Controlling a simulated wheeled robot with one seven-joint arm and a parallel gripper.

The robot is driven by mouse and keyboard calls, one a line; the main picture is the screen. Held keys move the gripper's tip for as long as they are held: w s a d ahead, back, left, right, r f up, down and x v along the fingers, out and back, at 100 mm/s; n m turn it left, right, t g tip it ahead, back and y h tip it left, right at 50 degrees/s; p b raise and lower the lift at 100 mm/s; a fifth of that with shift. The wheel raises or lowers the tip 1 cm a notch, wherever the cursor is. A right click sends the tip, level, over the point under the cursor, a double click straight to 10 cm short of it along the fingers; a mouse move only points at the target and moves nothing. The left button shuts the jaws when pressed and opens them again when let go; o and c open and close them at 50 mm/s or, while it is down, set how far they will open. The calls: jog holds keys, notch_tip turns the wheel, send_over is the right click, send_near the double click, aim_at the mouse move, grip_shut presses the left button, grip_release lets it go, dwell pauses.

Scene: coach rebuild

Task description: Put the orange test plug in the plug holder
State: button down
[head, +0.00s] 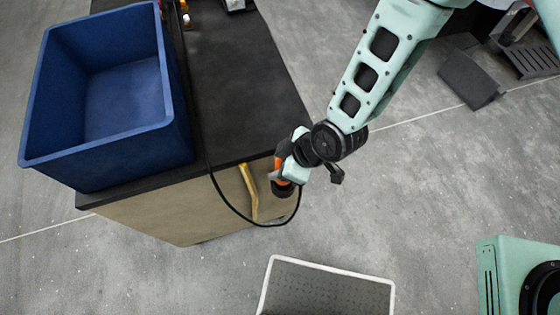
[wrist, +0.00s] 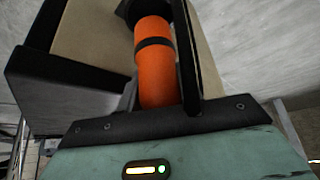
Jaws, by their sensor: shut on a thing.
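The orange test plug (head: 281,167) is in my gripper (head: 283,176), beside the right front corner of the bench in the head view. In the wrist view the plug (wrist: 157,70) is an orange cylinder with a black band and a black end. A black cable (head: 240,214) hangs in a loop from the plug's lower end to the bench top. My gripper's fingers are shut on the plug; one dark finger shows beside it in the wrist view (wrist: 186,60). I cannot make out the plug holder for certain; a yellow bracket-like piece (head: 250,190) is on the bench's front face, left of the plug.
A blue bin (head: 100,150) stands on the black-topped bench (head: 235,80). A white-rimmed grey panel (head: 325,290) is on the floor below. A mint-green machine (head: 510,275) is at the lower right. Open floor lies right of the bench.

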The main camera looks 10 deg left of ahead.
jog(key=shift+f+b, duration=1.3)
jog(key=shift+f, duration=1)
jog(key=shift+f+b, duration=0.65)
jog(key=shift+b, duration=0.1)
jog(key=c, duration=1.2)
grip_release()
jog(key=shift+r, duration=0.1)
jog(key=p+v, duration=0.6)
jog(key=v, duration=0.5)
jog(key=shift+p, duration=0.35)
